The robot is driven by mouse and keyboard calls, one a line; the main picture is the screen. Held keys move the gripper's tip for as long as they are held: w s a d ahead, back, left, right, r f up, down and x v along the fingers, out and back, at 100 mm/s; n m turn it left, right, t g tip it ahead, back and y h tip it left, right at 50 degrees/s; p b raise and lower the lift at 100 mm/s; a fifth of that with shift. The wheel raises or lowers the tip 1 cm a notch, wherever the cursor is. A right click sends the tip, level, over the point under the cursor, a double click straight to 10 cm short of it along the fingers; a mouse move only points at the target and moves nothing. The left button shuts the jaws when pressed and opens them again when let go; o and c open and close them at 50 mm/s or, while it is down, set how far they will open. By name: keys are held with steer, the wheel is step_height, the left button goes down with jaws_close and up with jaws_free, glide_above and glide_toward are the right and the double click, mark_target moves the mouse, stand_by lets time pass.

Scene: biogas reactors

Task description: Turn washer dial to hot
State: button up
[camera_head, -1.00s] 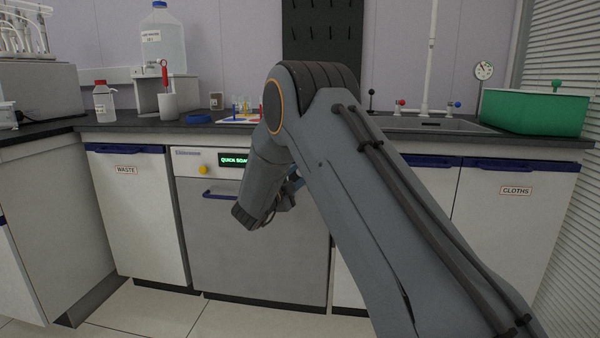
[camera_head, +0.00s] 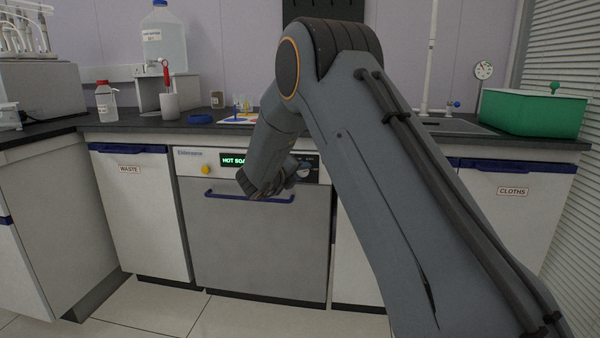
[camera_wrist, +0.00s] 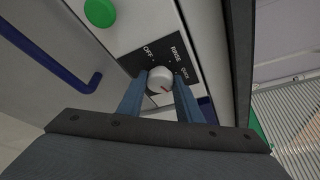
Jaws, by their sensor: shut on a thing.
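The washer (camera_head: 260,240) is a grey-fronted machine under the counter, with a white control panel. Its display (camera_head: 232,160) shows green text reading "HOT SOA", the rest hidden behind my arm. The washer dial (camera_wrist: 159,76) is a white round knob with a red mark, on a dark plate. The labels OFF, RINSE and QUICK show around it; its other labels are hidden. The red mark points to the lower right in the wrist view. My gripper (camera_wrist: 160,86) has its two blue fingers shut on the dial, one on each side. In the head view my gripper (camera_head: 302,170) is partly hidden.
A yellow button (camera_head: 206,169) and a blue door handle (camera_head: 250,197) are on the washer front. A green button (camera_wrist: 100,12) shows in the wrist view. The counter above holds a bottle (camera_head: 106,101), a cup (camera_head: 169,106) and a green bin (camera_head: 533,112).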

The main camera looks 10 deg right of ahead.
steer(key=shift+d+m+y, duration=0.1)
steer(key=shift+m+y, duration=0.5)
steer(key=shift+m, duration=0.5)
steer(key=o, duration=1)
steer(key=shift+o, duration=0.2)
steer(key=p+v, duration=0.1)
steer(key=v, duration=0.6)
steer(key=shift+s+r, duration=0.2)
steer(key=shift+s, duration=0.15)
